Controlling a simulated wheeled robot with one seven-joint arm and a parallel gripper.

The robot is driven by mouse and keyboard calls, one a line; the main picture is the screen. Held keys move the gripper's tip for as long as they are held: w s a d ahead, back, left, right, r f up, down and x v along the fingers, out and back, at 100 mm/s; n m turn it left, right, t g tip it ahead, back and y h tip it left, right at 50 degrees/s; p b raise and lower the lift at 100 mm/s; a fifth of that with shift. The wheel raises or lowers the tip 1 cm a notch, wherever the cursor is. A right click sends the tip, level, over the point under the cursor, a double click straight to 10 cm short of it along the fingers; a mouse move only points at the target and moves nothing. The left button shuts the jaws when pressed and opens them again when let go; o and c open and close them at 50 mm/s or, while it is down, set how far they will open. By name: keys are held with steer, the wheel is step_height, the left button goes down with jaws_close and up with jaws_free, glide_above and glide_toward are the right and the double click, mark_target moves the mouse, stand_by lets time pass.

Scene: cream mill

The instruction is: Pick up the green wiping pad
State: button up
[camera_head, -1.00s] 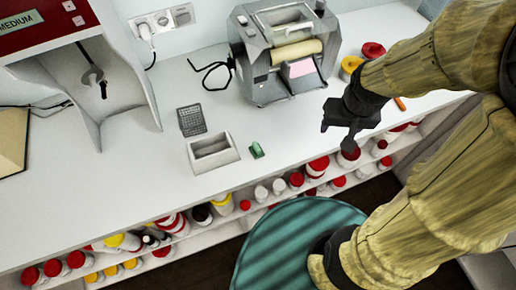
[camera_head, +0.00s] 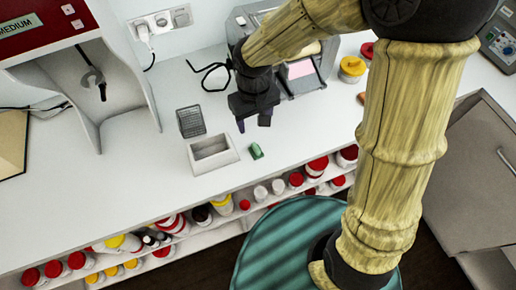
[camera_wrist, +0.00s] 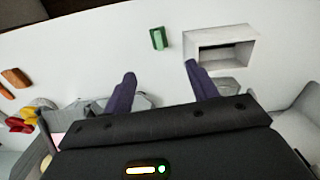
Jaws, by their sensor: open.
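The green wiping pad (camera_head: 256,151) lies on the white counter, just right of the white open box (camera_head: 213,153). In the wrist view the pad (camera_wrist: 158,39) is ahead of my fingertips and to the left of the box (camera_wrist: 219,47). My gripper (camera_head: 254,124) hangs above the counter behind the pad, apart from it. In the wrist view my gripper (camera_wrist: 160,72) has its two fingers spread with nothing between them. The pad is not hidden in either view.
A grey mill (camera_head: 300,75) stands behind my gripper, partly covered by my arm. A dark mesh tray (camera_head: 191,121) lies behind the box. A yellow-and-red jar (camera_head: 352,68) stands at the right. The counter's front edge is close to the pad, with shelved jars below.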

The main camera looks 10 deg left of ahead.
glide_above(256, 146)
steer(key=f, duration=0.9)
steer(key=shift+s, duration=0.25)
steer(key=shift+f, duration=0.5)
steer(key=shift+f, duration=0.1)
steer(key=shift+w+f+p, duration=0.2)
steer(key=shift+f+p, duration=0.3)
steer(key=shift+f, duration=2)
steer(key=c, duration=1.1)
steer(key=shift+r, duration=0.15)
